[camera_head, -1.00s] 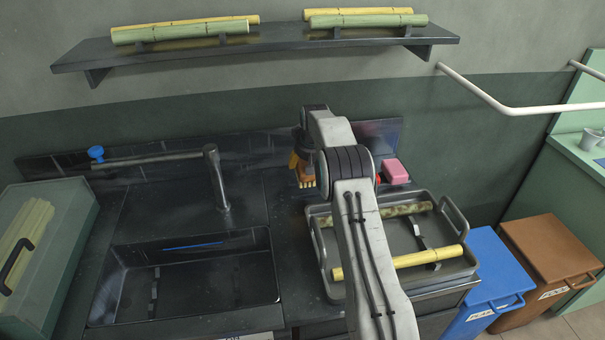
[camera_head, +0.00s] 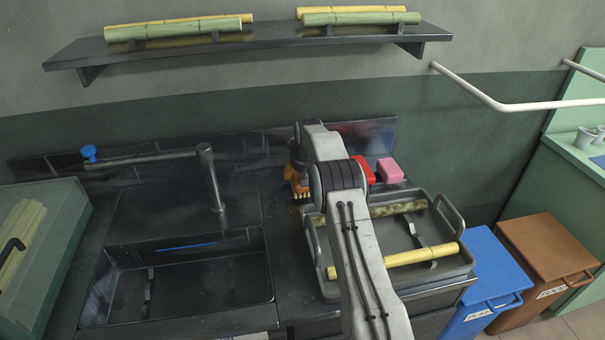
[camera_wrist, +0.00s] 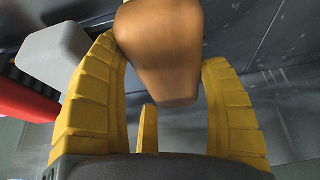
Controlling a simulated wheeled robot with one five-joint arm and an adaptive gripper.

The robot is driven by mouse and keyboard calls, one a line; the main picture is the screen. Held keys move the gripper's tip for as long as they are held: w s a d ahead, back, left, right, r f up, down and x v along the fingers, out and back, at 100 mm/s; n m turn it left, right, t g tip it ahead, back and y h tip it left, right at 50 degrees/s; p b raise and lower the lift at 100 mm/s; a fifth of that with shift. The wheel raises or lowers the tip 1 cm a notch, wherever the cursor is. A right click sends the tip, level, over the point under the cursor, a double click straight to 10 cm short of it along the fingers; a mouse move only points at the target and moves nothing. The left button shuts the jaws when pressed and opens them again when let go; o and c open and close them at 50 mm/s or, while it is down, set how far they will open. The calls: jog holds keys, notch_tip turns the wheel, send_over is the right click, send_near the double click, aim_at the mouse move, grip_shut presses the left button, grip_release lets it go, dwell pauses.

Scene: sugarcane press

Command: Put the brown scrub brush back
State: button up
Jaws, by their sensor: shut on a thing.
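The brown scrub brush (camera_wrist: 163,58) is between the yellow fingers of my gripper (camera_wrist: 166,70) in the wrist view. Its smooth brown body fills the gap at the fingertips, and its upper end is cut off by the frame. In the head view my gripper (camera_head: 299,178) points down over the dark counter behind the tray, with tan, bristle-like ends low between the fingers. My arm hides part of this spot. I cannot tell whether the brush touches the counter.
A red block (camera_head: 364,169) and a pink block (camera_head: 390,170) stand right of my gripper. A grey tray (camera_head: 463,262) with cane pieces (camera_head: 422,255) is in front. The sink (camera_head: 190,285) and tap (camera_head: 211,178) are left. A shelf (camera_head: 270,42) with canes hangs above.

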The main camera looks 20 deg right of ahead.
jog(key=shift+f, duration=0.2)
jog(key=o, duration=1.2)
